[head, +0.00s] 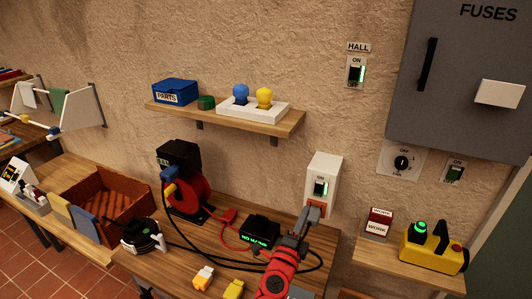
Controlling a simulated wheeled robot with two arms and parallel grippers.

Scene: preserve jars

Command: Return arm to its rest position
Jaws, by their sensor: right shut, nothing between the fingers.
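My right arm comes in from the bottom centre, with a red link and a grey wrist. My right gripper (304,217) is shut and empty, in front of the lower part of a white switch box (327,169). An orange-brown piece shows at its tip; I cannot tell whether it touches the box. My left gripper is not in view.
A black cable loops on the bench around a black box with a green display (261,231). White-orange (203,277) and yellow (233,289) pieces lie in front. A shelf (283,122) hangs above; a side shelf (399,266) is right.

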